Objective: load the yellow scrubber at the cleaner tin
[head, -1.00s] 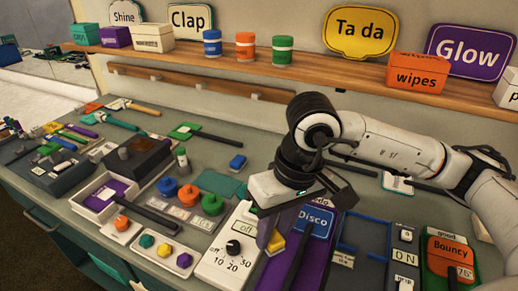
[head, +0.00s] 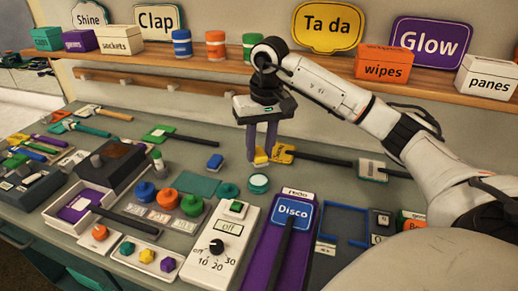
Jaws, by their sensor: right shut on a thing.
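The yellow scrubber (head: 261,158) is a small yellow block between the fingertips of my right gripper (head: 261,152) in the head view. The gripper points down and is shut on it. The gripper's dark fingers cover part of the block's sides. My left gripper is not in view.
A yellow-headed tool (head: 284,153) with a dark handle lies just right of the fingers. A blue block (head: 214,162) and a teal mat (head: 204,187) lie to the left. The purple Disco panel (head: 292,213) and white dial box (head: 217,247) are in front. A shelf (head: 225,66) runs behind.

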